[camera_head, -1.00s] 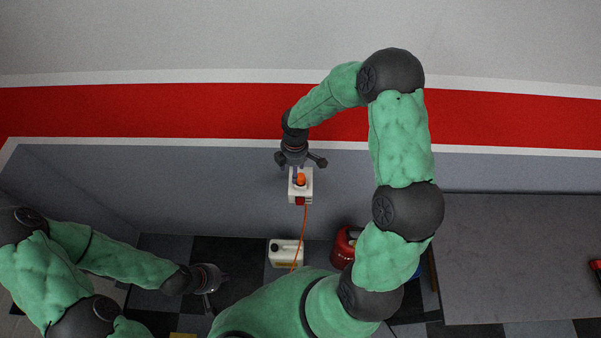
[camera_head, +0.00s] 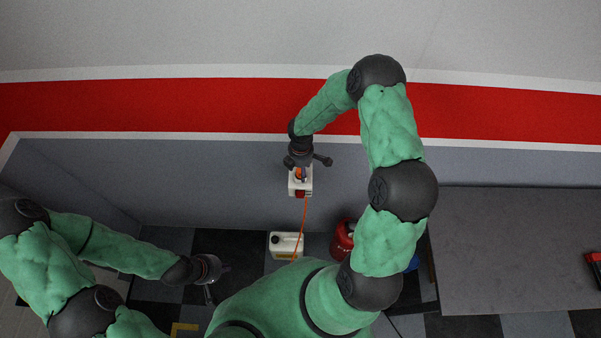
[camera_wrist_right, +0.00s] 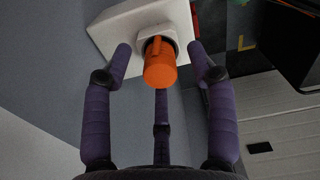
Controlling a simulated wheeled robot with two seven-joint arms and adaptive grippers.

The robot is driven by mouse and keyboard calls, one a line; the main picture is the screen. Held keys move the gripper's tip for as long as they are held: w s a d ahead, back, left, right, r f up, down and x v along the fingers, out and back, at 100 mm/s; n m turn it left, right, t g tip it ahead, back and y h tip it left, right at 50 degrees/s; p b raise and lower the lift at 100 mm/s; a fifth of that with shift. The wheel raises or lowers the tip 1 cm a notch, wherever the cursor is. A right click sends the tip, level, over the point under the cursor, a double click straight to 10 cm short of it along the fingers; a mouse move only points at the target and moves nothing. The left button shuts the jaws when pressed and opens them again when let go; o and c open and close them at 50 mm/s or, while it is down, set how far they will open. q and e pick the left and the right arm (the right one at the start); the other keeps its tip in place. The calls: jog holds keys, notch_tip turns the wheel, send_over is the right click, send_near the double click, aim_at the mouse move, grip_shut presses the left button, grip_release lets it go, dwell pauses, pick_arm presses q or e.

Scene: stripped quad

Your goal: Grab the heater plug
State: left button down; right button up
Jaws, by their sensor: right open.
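The orange heater plug (camera_wrist_right: 160,68) sits in a white socket box (camera_wrist_right: 112,30) on the grey wall. In the head view the plug (camera_head: 299,171) is partly hidden by my right gripper (camera_head: 303,172), and the box (camera_head: 306,189) shows below it. In the right wrist view my right gripper (camera_wrist_right: 161,62) is open, with purple fingers on either side of the plug and a third finger behind it. Gaps show between the fingers and the plug. My left gripper (camera_head: 210,285) is low at the left, away from the plug; its jaw state is unclear.
An orange cord (camera_head: 304,222) hangs from the box. A white canister (camera_head: 284,246) and a red gas bottle (camera_head: 342,240) stand on the floor below. A grey worktop (camera_head: 520,250) fills the right side. The wall left of the box is clear.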

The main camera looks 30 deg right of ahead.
jog(key=shift+f, duration=0.8)
grip_shut()
jog(key=shift+r, duration=0.15)
